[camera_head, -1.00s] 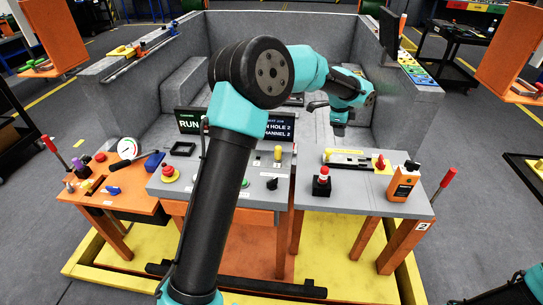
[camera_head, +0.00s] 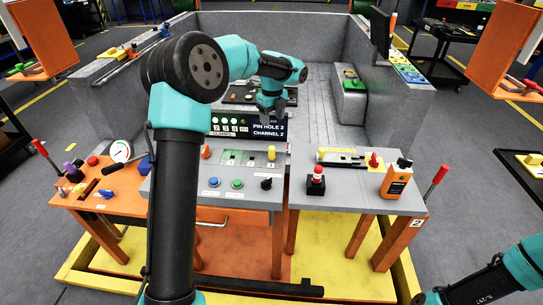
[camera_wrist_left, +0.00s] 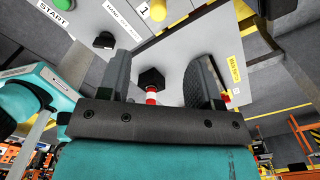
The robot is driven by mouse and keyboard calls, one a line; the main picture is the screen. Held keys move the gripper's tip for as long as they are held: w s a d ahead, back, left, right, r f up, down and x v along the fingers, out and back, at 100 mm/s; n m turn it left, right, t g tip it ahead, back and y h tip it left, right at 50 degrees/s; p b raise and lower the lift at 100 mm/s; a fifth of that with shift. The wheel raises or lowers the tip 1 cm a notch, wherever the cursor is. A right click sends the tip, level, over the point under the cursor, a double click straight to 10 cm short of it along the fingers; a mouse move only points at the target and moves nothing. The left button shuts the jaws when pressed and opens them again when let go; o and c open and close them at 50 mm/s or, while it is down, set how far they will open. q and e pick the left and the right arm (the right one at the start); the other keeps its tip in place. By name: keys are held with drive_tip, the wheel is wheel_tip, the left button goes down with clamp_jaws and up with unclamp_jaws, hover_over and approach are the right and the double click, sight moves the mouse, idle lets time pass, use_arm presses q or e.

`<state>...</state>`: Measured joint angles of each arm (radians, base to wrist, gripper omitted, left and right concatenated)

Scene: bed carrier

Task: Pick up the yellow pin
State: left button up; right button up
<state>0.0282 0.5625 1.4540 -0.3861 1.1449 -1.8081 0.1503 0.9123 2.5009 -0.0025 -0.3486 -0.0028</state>
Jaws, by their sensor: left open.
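The yellow pin (camera_head: 271,153) stands upright on the grey middle console in the head view, towards its right side. Part of a yellow round thing, likely this pin, shows at the top edge of the left wrist view (camera_wrist_left: 158,10). My left gripper (camera_head: 272,106) is open above and behind the console in the head view, apart from the pin and pointing down. In the left wrist view its fingers (camera_wrist_left: 157,85) are spread, with nothing held. The pin appears beyond the fingertips there. My right gripper is not clearly visible; only part of my right arm shows at the lower right.
A red-and-white button on a black box (camera_head: 316,180) stands on the right table, with an orange device (camera_head: 396,180) farther right. A black screen (camera_head: 250,127) stands behind the console. A blue button (camera_head: 213,182) and black knob (camera_head: 266,184) are near its front.

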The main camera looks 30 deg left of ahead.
sight(272, 154)
use_arm(q)
wheel_tip(272, 154, down, 12)
drive_tip(key=shift+r, duration=0.2)
drive_tip(key=shift+f, duration=0.1)
idle(0.3)
drive_tip(key=shift+s+f, duration=0.15)
drive_tip(key=shift+f, duration=2.35)
drive_tip(key=shift+c, duration=0.3)
drive_tip(key=c, duration=1)
wheel_tip(272, 154, up, 10)
drive_tip(key=shift+r, duration=0.1)
